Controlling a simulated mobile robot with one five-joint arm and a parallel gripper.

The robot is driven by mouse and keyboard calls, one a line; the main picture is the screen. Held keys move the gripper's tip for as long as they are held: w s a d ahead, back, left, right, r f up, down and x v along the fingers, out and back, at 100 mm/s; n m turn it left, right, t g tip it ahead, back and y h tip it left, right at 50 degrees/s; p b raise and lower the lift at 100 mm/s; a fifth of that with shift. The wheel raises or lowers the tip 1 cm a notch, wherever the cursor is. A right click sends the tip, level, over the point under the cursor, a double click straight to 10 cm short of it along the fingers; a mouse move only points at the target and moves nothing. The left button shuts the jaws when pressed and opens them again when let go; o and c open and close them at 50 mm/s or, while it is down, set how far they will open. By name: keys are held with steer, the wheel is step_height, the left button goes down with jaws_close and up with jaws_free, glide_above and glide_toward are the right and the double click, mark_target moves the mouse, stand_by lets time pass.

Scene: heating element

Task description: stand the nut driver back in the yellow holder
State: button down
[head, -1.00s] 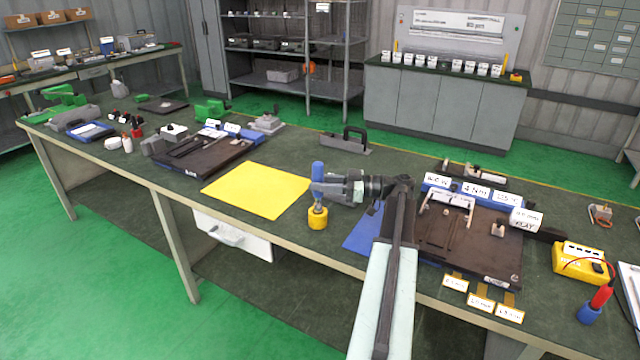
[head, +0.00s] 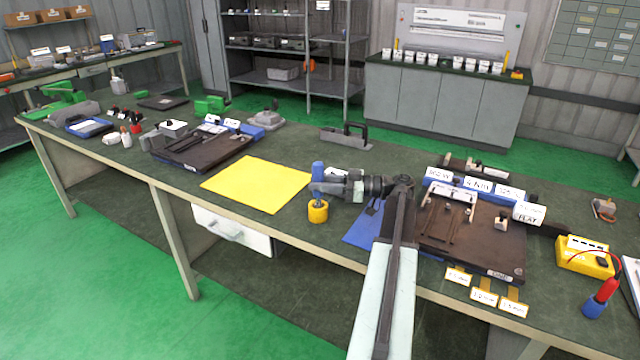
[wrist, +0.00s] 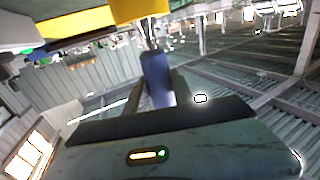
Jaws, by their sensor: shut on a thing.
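The nut driver has a blue handle (head: 318,172) and stands upright at the yellow holder (head: 318,212), a small round cup near the bench's front edge. My gripper (head: 322,188) is shut on the driver from the right, just above the holder. The lower part of the driver is hidden by the gripper and the holder, so I cannot tell how deep it sits. In the wrist view the blue handle (wrist: 155,75) lies between the fingers, with a metal shaft running to the yellow holder (wrist: 137,8).
A yellow sheet (head: 258,186) lies left of the holder. A blue mat (head: 364,225) and a dark fixture board (head: 470,240) with labels lie to the right. A yellow meter box (head: 584,256) stands at the far right.

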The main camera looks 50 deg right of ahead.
steer(key=shift+f+b, duration=1.5)
steer(key=shift+f, duration=0.1)
steer(key=c, duration=1)
jaws_free()
steer(key=shift+r, duration=0.1)
steer(key=v, duration=0.7)
steer(key=shift+s+d, duration=0.25)
steer(key=shift+s, duration=0.05)
